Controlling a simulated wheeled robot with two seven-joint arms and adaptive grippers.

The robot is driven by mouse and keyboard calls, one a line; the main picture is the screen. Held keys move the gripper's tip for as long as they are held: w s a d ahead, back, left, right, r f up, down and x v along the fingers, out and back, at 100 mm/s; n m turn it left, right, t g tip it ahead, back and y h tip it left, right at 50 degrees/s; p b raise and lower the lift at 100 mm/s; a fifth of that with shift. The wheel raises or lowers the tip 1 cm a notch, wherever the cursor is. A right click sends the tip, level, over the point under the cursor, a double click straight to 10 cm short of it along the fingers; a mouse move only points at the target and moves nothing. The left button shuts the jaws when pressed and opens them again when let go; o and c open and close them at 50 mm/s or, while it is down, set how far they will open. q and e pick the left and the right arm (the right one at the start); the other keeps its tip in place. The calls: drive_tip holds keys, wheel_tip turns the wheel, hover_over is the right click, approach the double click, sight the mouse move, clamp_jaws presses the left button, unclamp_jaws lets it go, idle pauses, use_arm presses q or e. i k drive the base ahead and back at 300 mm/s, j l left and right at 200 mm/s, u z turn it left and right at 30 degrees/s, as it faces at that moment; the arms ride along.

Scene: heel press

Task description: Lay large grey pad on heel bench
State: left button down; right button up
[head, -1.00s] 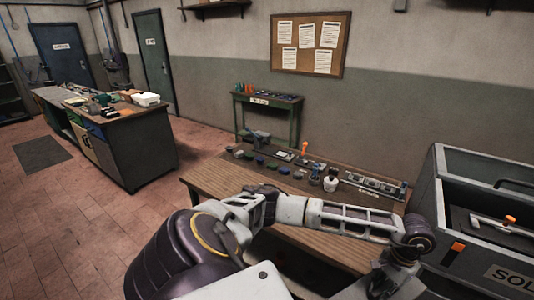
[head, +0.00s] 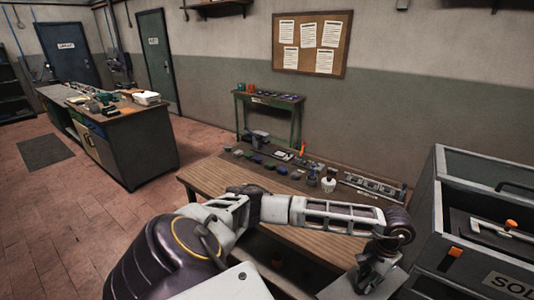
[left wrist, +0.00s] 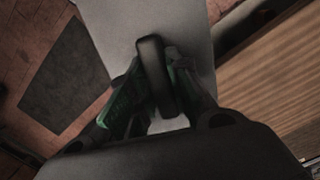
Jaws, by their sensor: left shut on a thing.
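My left gripper (head: 372,272) hangs low at the front edge of the wooden workbench (head: 215,180), below my bent arm, and is small and partly hidden in the head view. In the left wrist view the left gripper (left wrist: 155,92) is shut on a dark grey, rounded pad (left wrist: 154,72), which stands on edge between its green-lined fingers. Its size is hard to judge. A green bench (head: 267,101) with a small, unreadable label stands against the back wall and bears several small items; I cannot tell whether it is the heel bench. My right gripper is not in view.
Several small coloured pads (head: 255,158), a white bottle (head: 328,184) and tools lie along the workbench's far side. A grey cabinet (head: 450,205) stands close at the right. A cluttered counter (head: 140,140) stands at the left, with open floor (head: 80,215) before it.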

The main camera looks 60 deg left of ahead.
sight(343, 235)
drive_tip(key=i+l+u, duration=0.45)
drive_tip(key=l+u, duration=0.25)
drive_tip(key=i+l+u, duration=0.1)
drive_tip(key=l+u, duration=0.15)
drive_tip(key=l, duration=0.2)
